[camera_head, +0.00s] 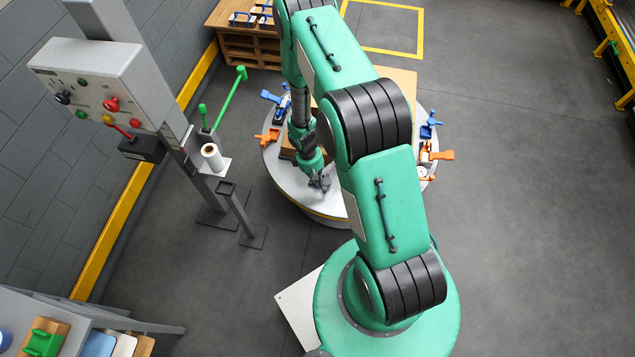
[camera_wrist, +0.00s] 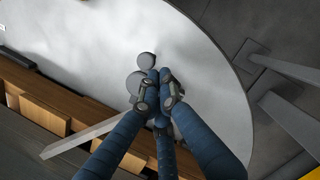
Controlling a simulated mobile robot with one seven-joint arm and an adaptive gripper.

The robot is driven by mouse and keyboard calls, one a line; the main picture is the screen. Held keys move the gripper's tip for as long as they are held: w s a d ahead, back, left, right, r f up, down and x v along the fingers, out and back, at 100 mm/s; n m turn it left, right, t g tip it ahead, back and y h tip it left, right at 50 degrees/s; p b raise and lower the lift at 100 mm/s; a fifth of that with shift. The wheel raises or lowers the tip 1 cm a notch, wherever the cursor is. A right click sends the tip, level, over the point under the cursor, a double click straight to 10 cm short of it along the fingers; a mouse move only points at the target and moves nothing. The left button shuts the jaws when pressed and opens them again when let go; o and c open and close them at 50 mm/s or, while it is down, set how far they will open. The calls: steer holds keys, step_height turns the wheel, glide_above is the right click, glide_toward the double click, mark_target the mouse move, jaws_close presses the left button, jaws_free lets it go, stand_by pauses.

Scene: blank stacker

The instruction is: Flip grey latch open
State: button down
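The grey latch appears in the wrist view as rounded grey pieces (camera_wrist: 146,60) on the pale round table, beside and just beyond my fingertips. A long grey bar (camera_wrist: 80,138) runs to the lower left behind my fingers; I cannot tell whether it belongs to the latch. My gripper (camera_wrist: 158,78) has its blue-grey fingers drawn together at the tips, with no clear object between them. Contact with the latch cannot be told. In the head view my gripper (camera_head: 320,183) is low over the near left part of the table, hiding the latch.
The round table (camera_head: 325,203) carries orange clamps (camera_head: 268,136) and blue clamps (camera_head: 429,126) near its edges. A wooden block (camera_wrist: 45,118) lies beside the gripper. A grey post stand (camera_head: 240,210) and control panel (camera_head: 95,80) stand left. Open floor lies right.

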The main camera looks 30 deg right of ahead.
mark_target(326, 188)
steer(key=shift+s, duration=0.1)
steer(key=shift+s+d+f+n+h+b, duration=0.1)
steer(key=shift+s+n+h+b, duration=0.2)
steer(key=shift+n+b, duration=0.45)
steer(key=shift+s+d+n+h+b, duration=0.1)
steer(key=shift+s+n+b, duration=0.3)
steer(key=shift+n, duration=0.65)
steer(key=shift+s+d+n+t+b, duration=0.1)
steer(key=shift+s+n+t+b, duration=0.15)
steer(key=shift+n, duration=0.25)
steer(key=shift+s+d+n+t+b, duration=0.15)
steer(key=shift+n+b, duration=0.15)
steer(key=shift+n, duration=0.2)
steer(key=shift+s+d+b, duration=0.5)
steer(key=shift+s+b, duration=0.1)
steer(key=shift+s+d, duration=0.35)
steer(key=shift+d, duration=0.8)
steer(key=shift+a, duration=0.1)
